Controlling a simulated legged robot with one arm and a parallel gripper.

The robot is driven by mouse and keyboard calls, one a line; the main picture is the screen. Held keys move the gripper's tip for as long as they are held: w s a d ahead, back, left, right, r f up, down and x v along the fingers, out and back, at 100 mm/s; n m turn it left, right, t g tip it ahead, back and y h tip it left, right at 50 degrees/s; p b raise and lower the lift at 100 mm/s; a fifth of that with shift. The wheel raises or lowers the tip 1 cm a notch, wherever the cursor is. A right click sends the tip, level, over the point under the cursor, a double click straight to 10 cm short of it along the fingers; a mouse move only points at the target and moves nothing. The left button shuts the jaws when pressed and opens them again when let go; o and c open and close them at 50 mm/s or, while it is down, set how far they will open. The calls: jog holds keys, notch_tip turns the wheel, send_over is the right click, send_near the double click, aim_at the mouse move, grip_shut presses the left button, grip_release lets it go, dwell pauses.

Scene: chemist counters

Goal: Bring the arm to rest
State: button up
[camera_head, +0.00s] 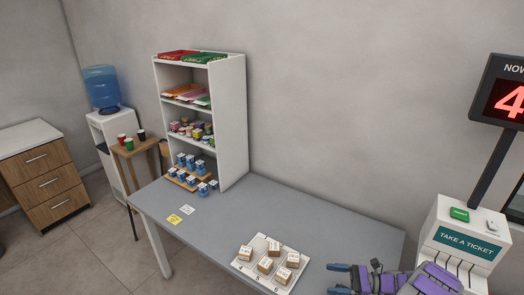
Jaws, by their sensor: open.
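My gripper (337,279) shows at the bottom right of the head view, with dark blue fingertips and purple-and-grey arm parts behind it. Its fingers point left and stand apart, with nothing seen between them. It is over the front right part of the grey table (330,215), to the right of a white tray with small boxes. How high it is above the table I cannot tell. The rest of my arm runs out of the picture at the bottom right.
The white tray (245,266) holds several small boxes. A white shelf (232,120) with goods stands at the table's back left. A ticket machine (466,243) stands right of my arm. A water cooler (103,122) and wooden drawers (45,185) are at the left. The table's middle is clear.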

jog(key=s+a+r+n+g+h+b, duration=0.2)
jog(key=a+r+n+g, duration=0.35)
jog(key=a+r, duration=0.5)
jog(key=s+a+r+n+g+h+b, duration=0.3)
jog(key=s+a+r+n+h, duration=0.3)
jog(key=s, duration=0.4)
jog(key=s+a+r+n+h+b, duration=0.1)
jog(key=s+n+h, duration=0.1)
jog(key=s, duration=0.4)
jog(key=s+a+r+n+h+b, duration=0.1)
jog(key=s+r+n+h, duration=0.1)
jog(key=s, duration=0.4)
jog(key=s+d+f+n+t+h+b, duration=0.1)
jog(key=s+d+n+t+h, duration=0.1)
jog(key=s+d, duration=0.2)
jog(key=s+d+f+n+t+h+b, duration=0.1)
jog(key=s+d+n+t+h, duration=0.1)
jog(key=s, duration=0.7)
jog(key=shift+d+f+h+b, duration=0.3)
jog(key=shift+d+h+b, duration=0.05)
jog(key=shift+d+h, duration=0.5)
